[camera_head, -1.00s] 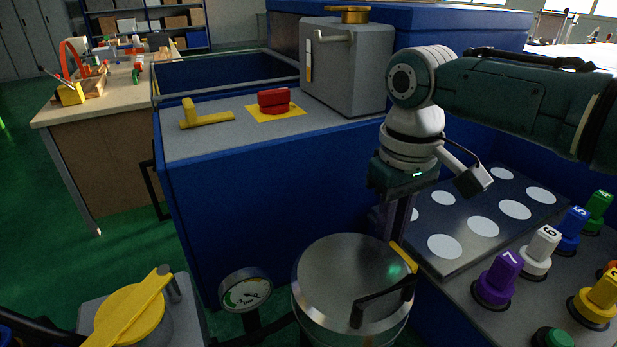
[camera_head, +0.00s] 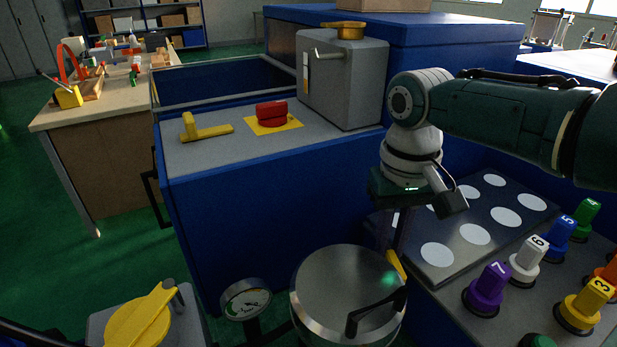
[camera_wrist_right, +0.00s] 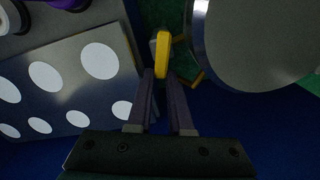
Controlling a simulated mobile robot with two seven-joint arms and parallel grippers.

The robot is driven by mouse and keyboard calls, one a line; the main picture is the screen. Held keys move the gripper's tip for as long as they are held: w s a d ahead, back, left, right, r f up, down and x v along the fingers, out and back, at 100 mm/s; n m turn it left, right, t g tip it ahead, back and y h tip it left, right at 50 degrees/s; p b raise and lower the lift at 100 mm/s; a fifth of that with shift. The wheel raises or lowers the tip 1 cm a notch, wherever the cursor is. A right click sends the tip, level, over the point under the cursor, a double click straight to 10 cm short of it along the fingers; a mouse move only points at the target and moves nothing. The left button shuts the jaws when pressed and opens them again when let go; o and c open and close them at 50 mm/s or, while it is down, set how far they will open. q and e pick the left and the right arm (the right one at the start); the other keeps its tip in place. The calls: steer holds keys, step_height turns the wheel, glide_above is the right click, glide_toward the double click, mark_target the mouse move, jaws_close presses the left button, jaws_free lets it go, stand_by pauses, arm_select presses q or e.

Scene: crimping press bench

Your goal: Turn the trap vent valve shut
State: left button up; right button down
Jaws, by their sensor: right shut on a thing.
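The trap vent valve's yellow handle (camera_head: 397,265) sits at the right side of a round steel pot (camera_head: 340,290). My right gripper (camera_head: 392,245) points down on it from above. In the right wrist view the yellow handle (camera_wrist_right: 162,55) lies between the fingertips (camera_wrist_right: 161,75), beside the pot's rim, and the fingers are shut on it. The valve body below is mostly hidden. My left gripper is not in view.
A black handle (camera_head: 376,311) lies across the pot lid. A gauge (camera_head: 246,299) and a large yellow lever (camera_head: 140,318) stand left of the pot. Numbered coloured knobs, including a purple knob (camera_head: 488,287), stand on the right panel. A blue cabinet (camera_head: 270,215) rises behind.

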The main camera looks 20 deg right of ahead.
steer(key=m, duration=0.1)
steer(key=m+p, duration=0.1)
steer(key=m, duration=0.1)
steer(key=shift+s+d+r, duration=0.15)
steer(key=shift+d, duration=0.15)
steer(key=m+p, duration=0.1)
steer(key=m, duration=0.1)
steer(key=m+p, duration=0.1)
steer(key=m, duration=0.1)
steer(key=s+d+m+p, duration=0.1)
steer(key=m, duration=0.2)
steer(key=shift+s+d+m+p, duration=0.15)
steer(key=shift+m+p, duration=0.15)
steer(key=shift+m, duration=0.35)
steer(key=shift+s+m+p, duration=0.2)
steer(key=shift+m+p, duration=0.05)
steer(key=shift+m, duration=0.45)
steer(key=shift+s+d+m+p, duration=0.15)
steer(key=shift+m+p, duration=0.15)
steer(key=shift+m, duration=0.35)
steer(key=shift+a+m, duration=0.1)
steer(key=shift+m, duration=0.2)
steer(key=c, duration=0.8)
jaws_free()
